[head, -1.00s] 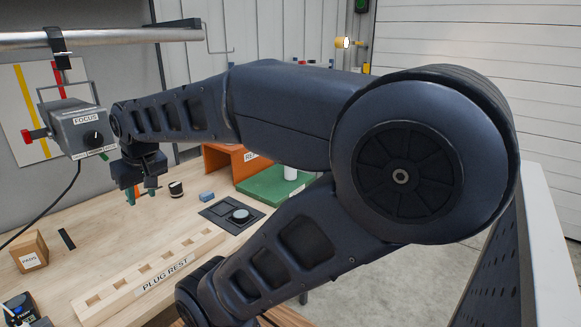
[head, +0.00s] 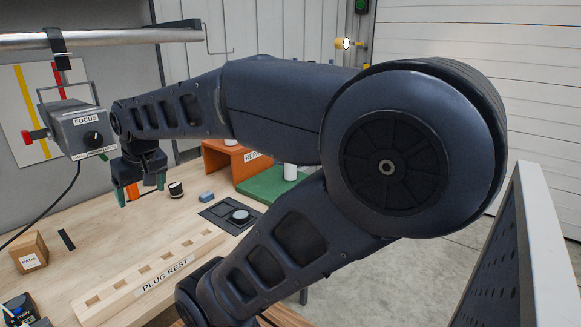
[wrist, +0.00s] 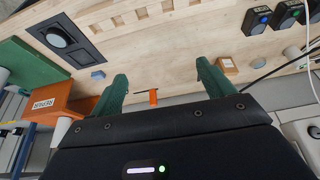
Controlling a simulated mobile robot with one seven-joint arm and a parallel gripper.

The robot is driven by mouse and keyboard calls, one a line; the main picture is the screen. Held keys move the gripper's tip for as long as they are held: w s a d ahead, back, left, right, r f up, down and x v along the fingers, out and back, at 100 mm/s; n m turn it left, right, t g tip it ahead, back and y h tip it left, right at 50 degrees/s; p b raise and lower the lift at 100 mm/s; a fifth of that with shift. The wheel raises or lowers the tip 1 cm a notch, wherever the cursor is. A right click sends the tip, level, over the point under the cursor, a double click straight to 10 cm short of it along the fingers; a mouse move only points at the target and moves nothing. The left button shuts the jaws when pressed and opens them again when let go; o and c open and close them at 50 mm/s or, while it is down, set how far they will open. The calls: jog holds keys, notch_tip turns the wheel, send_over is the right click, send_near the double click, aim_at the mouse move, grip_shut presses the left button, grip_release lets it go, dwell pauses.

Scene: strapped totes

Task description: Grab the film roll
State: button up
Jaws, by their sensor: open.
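A small orange cylinder (wrist: 153,97) with a short dark strip at its top appears to be the film roll. In the wrist view it stands between my two green fingers, closer to the palm than the tips, with gaps on both sides. In the head view a bit of orange (head: 133,191) shows between the fingers, mostly hidden by them. My gripper (head: 141,190) is open over the far left part of the bench, below the grey FOCUS box. It also shows open in the wrist view (wrist: 162,72). I cannot tell its exact height over the roll.
A black-and-white cylinder (head: 176,190) and a blue-grey block (head: 206,197) stand right of my gripper. The FOCUS box (head: 85,132) hangs close by. The wooden plug rest (head: 115,285) is nearer.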

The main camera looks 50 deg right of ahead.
jog(key=w+d+r+m+h, duration=0.1)
jog(key=w+d+m, duration=0.2)
jog(key=w+d, duration=0.5)
jog(key=w+d+m+g, duration=0.1)
jog(key=w+d+m, duration=0.25)
jog(key=d, duration=0.85)
jog(key=w+d+r+m+h, duration=0.1)
jog(key=w+d+m, duration=0.1)
jog(key=w+d, duration=0.55)
jog(key=m+g+h, duration=0.2)
jog(key=m+g, duration=0.1)
jog(key=m, duration=0.5)
send_over(290, 165)
jog(key=w+a, duration=0.1)
jog(key=w, duration=0.1)
notch_tip(290, 165, down, 12)
jog(key=shift+n, duration=0.25)
jog(key=x, duration=0.5)
jog(key=shift+s+d, duration=0.15)
jog(key=shift+s, duration=0.05)
jog(key=shift+h, duration=0.3)
jog(key=shift+x, duration=2.55)
jog(key=shift+s+d, duration=0.1)
jog(key=shift+s, duration=0.05)
jog(key=c, duration=1.3)
